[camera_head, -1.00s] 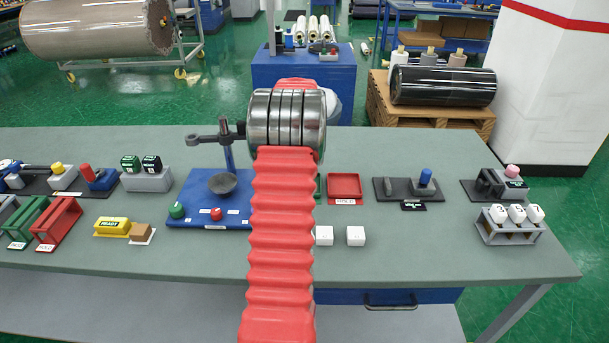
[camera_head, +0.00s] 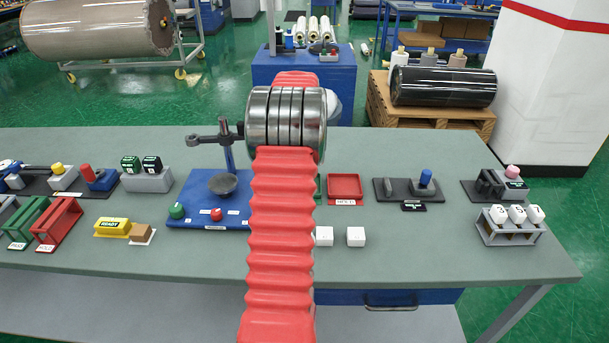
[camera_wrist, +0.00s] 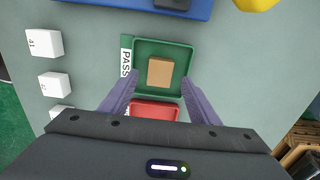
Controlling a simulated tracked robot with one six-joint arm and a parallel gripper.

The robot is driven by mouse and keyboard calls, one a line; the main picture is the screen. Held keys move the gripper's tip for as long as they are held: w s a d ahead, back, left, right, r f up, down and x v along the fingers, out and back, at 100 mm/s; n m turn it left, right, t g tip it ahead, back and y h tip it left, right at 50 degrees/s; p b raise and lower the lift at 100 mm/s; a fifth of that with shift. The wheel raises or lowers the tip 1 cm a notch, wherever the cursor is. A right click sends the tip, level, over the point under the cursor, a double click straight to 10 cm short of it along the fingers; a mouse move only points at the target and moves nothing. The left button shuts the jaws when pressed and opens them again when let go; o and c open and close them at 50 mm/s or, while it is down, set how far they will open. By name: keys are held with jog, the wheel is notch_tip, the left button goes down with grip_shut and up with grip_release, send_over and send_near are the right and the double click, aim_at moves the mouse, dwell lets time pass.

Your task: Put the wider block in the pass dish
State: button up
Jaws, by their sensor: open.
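A tan block (camera_wrist: 160,72) lies inside the green pass dish (camera_wrist: 179,46), whose PASS label shows at its left side in the wrist view. My gripper (camera_wrist: 161,77) is open above the dish, with one finger to each side of the block and visible gaps between. In the head view my red-sleeved arm hides the gripper, the block and nearly all of the green dish (camera_head: 318,186). Three white blocks stand left of the dish in the wrist view, one of them numbered (camera_wrist: 44,44). Two white blocks (camera_head: 356,236) show in the head view.
A red dish (camera_head: 345,187) sits beside the pass dish and shows partly under my gripper (camera_wrist: 153,110). A blue board with a dark post and clamp (camera_head: 200,205) stands left of my arm. A black stand (camera_head: 407,190) is to the right.

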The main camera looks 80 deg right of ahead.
notch_tip(320, 180, up, 10)
jog(key=shift+r, duration=0.25)
jog(key=shift+w+n, duration=0.1)
jog(key=shift+n, duration=0.2)
dwell(0.9)
